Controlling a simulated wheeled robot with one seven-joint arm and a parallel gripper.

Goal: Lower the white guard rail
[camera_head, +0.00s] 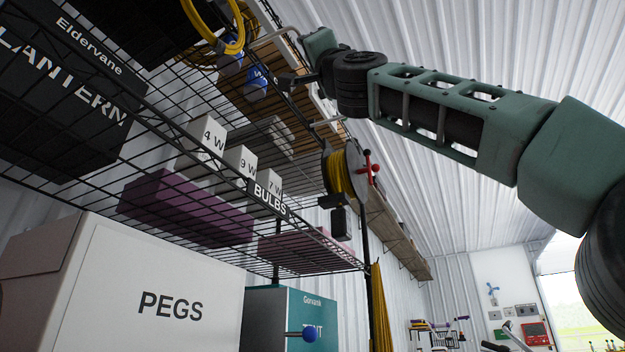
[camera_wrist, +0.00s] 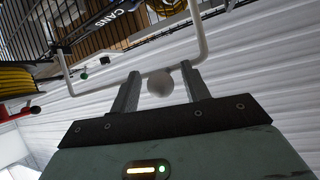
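The white guard rail (camera_wrist: 100,84) is a bent white bar in the wrist view, crossing just past my fingertips, with its two ends bending up toward a wire shelf. A pale round knob (camera_wrist: 159,83) sits at the bar between my fingers. My gripper (camera_wrist: 160,71) is open, with one finger on each side of the knob and a visible gap to both. Whether the fingertips touch the bar cannot be told.
Black wire shelves hold a dark lantern box (camera_head: 60,100), bulb boxes (camera_head: 205,140) and a purple box (camera_head: 180,205). A yellow cable reel (camera_head: 340,172) hangs close below my arm. A large PEGS box (camera_head: 150,290) stands low at left. Open room lies at right.

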